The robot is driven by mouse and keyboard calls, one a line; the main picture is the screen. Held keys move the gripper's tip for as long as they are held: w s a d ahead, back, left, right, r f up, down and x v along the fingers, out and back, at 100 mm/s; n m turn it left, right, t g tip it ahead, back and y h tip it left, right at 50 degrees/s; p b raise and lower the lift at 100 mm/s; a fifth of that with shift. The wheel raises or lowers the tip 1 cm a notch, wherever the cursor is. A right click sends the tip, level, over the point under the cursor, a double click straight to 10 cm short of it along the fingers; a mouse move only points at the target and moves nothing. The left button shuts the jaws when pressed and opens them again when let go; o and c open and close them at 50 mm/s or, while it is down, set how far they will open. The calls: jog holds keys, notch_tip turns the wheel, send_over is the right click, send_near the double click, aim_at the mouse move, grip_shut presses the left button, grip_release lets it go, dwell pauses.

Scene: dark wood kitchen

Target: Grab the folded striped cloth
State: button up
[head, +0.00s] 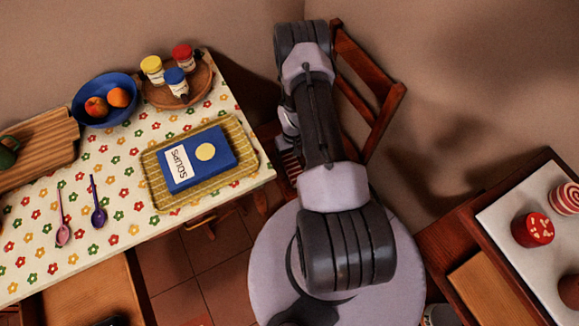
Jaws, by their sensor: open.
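A small patch of red and pale stripes (291,164) shows just left of my arm, at the wooden chair's seat. It may be the folded striped cloth, but my arm covers most of that spot and I cannot tell for sure. My arm runs up the middle of the head view and folds back behind itself. A small grey part of it shows above the striped patch. My gripper's fingers are hidden behind the arm.
A wooden chair (388,108) stands behind my arm. A side table (494,222) with tins stands right.

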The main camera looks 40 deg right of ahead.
aim_at(292, 164)
notch_tip(292, 164, down, 9)
jog(key=b, duration=0.4)
jog(key=shift+w+d, duration=0.1)
jog(key=shift+d, duration=0.05)
jog(key=shift+r, duration=0.15)
jog(key=shift+c, duration=0.4)
jog(key=c, duration=1.4)
